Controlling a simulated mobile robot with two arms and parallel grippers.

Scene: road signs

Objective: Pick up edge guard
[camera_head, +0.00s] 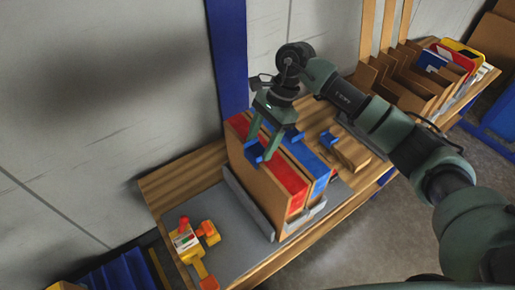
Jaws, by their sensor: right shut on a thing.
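My right gripper (260,148) reaches down over the upright boxed panels (262,187) on the grey bench mat. Its fingers are shut on a small blue edge guard (253,153) at the top left edge of the panels. I cannot tell whether the guard still touches the panels. A second blue edge guard (294,136) is at the top of the panels, just right of the fingers. A third blue piece (328,140) is by the cardboard blocks (349,152) on the right. My left gripper is not in view.
A yellow and red tool (184,239) lies at the mat's left end. A wooden rack (411,72) with signs stands at the back right. A blue post (228,55) rises behind the panels.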

